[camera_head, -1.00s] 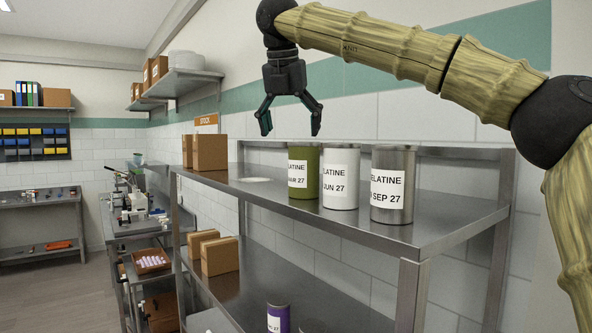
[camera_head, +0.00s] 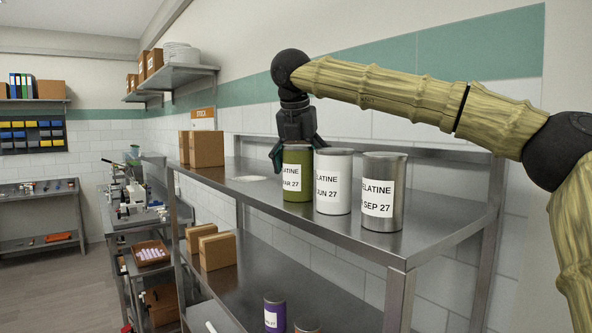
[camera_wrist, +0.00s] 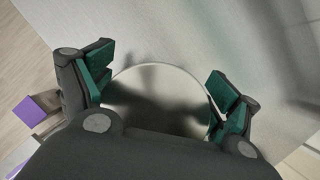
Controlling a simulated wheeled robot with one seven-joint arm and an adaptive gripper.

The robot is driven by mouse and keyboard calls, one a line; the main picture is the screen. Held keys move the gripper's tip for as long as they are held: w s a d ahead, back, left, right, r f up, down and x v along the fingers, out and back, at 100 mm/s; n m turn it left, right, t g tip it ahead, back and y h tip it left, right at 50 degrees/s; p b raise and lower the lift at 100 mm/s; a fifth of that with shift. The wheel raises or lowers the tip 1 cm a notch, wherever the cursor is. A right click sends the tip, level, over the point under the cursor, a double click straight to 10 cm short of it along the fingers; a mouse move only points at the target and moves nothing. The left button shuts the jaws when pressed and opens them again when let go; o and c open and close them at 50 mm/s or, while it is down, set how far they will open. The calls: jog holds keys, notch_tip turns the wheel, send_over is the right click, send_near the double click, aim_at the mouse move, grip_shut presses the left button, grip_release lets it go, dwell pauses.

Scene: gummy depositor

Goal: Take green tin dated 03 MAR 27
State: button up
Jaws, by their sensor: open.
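The green tin (camera_head: 298,187) stands upright on the top steel shelf, the leftmost of three tins; its label shows "ELATINE" and "AR 27", with the rest of the date cut off. My gripper (camera_head: 298,157) points down over it, its left finger beside the tin's left upper side and the other finger mostly hidden behind the tins. In the wrist view a round metallic lid (camera_wrist: 158,98) lies between the two open, green-padded fingers. I cannot tell whether either pad touches the tin.
A white tin (camera_head: 333,205) marked "JUN 27" stands close on the right, then a steel tin (camera_head: 384,218) marked "SEP 27". A purple tin (camera_head: 275,310) is on the lower shelf.

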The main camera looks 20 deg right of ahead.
jog(key=shift+s+a+r, duration=0.2)
jog(key=shift+s+a, duration=0.1)
jog(key=c, duration=0.3)
jog(key=shift+w+d+f, duration=0.1)
jog(key=shift+d, duration=0.1)
jog(key=c, duration=0.6)
jog(key=shift+a, duration=0.1)
jog(key=c, duration=0.6)
jog(key=shift+w+r+b, duration=0.1)
jog(key=shift+r+b, duration=0.3)
jog(key=shift+r, duration=0.25)
notch_tip(320, 180, up, 17)
jog(key=b, duration=0.3)
